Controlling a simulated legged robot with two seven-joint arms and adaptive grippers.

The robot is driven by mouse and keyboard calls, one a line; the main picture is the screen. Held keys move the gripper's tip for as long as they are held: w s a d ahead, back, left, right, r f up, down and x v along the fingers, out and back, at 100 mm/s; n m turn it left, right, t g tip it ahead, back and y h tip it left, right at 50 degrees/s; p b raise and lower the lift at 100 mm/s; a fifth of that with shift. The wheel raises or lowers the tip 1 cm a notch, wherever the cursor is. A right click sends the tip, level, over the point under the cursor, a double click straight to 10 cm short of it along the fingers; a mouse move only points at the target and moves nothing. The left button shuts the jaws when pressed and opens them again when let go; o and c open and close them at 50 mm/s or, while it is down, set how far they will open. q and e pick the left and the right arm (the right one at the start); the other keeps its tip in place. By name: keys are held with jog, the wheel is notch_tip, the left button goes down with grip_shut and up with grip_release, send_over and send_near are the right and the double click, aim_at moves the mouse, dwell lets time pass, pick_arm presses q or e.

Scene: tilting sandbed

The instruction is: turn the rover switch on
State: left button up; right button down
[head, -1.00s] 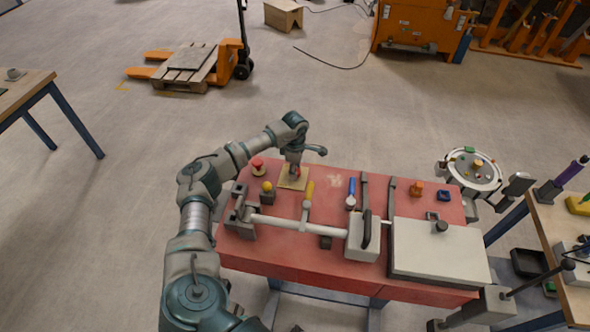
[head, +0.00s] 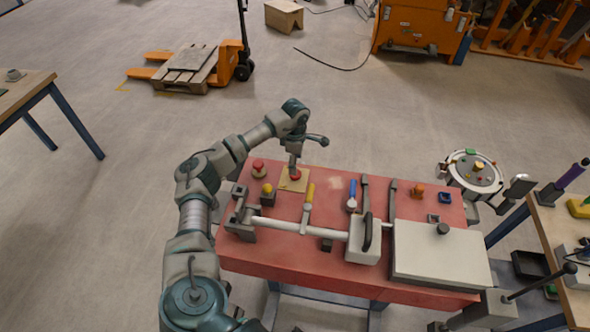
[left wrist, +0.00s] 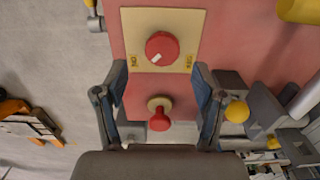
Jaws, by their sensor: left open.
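The rover switch is a round red knob (left wrist: 162,48) on a beige plate (left wrist: 188,20). Its white mark sits at the knob's lower left, toward the left one of two small yellow labels. In the head view the knob (head: 295,174) shows on its plate (head: 288,185) near the table's far left corner. My left gripper (left wrist: 157,88) is open and empty. In the left wrist view its fingers stand left and right, below the knob in the picture. In the head view the left gripper (head: 294,163) is over the plate; whether it touches the knob is unclear.
A red mushroom button (head: 259,165) and a yellow ball knob (head: 267,188) stand close left of the plate on the red table (head: 330,262). A yellow handle (head: 309,195) stands to the right. A white bar (head: 300,228) crosses the front. Beyond the far edge is open floor.

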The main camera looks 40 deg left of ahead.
pick_arm(q)
notch_tip(320, 180, up, 7)
jog(key=shift+f, duration=0.15)
jog(key=shift+a, duration=0.15)
dwell(0.4)
